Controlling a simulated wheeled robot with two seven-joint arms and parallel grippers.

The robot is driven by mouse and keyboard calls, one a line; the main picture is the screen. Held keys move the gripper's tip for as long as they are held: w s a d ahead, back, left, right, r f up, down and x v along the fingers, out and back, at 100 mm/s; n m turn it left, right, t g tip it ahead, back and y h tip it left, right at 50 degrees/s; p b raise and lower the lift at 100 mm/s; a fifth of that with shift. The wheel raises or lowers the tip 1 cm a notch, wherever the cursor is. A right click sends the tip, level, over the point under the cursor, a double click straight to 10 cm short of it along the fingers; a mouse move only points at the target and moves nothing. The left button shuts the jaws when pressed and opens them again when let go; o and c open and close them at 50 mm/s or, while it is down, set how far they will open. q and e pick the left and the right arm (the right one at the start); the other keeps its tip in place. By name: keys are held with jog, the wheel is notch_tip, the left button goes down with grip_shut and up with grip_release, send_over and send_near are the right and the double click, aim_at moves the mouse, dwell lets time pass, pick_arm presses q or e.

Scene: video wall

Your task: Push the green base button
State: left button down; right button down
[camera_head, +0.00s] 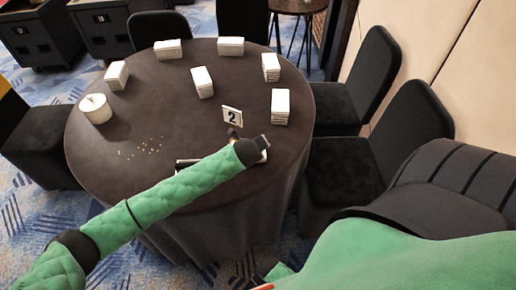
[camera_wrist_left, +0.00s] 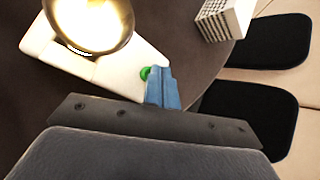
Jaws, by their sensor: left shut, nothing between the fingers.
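The green button (camera_wrist_left: 145,72) shows in the left wrist view. It sits on a white base (camera_wrist_left: 115,72) that lies on the dark round table, close to a shiny, lit, gold-coloured round part (camera_wrist_left: 90,22). My left gripper (camera_wrist_left: 158,71) is shut and empty, with its blue fingertips right beside the button on its right side. I cannot tell whether they touch it. In the head view, my left gripper (camera_head: 264,143) is over the right front part of the table, and my arm hides the button.
The round table (camera_head: 150,115) holds several white stacked blocks (camera_head: 202,82), a white cylinder (camera_head: 96,109), scattered crumbs (camera_head: 140,150) and a number 2 card (camera_head: 232,116) near my left gripper. Dark chairs (camera_head: 400,130) stand close on the right.

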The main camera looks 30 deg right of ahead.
pick_arm(q)
jog(key=shift+r, duration=0.4)
notch_tip(320, 180, up, 6)
jog(key=p, duration=0.4)
jog(key=shift+p, duration=0.4)
dwell(0.3)
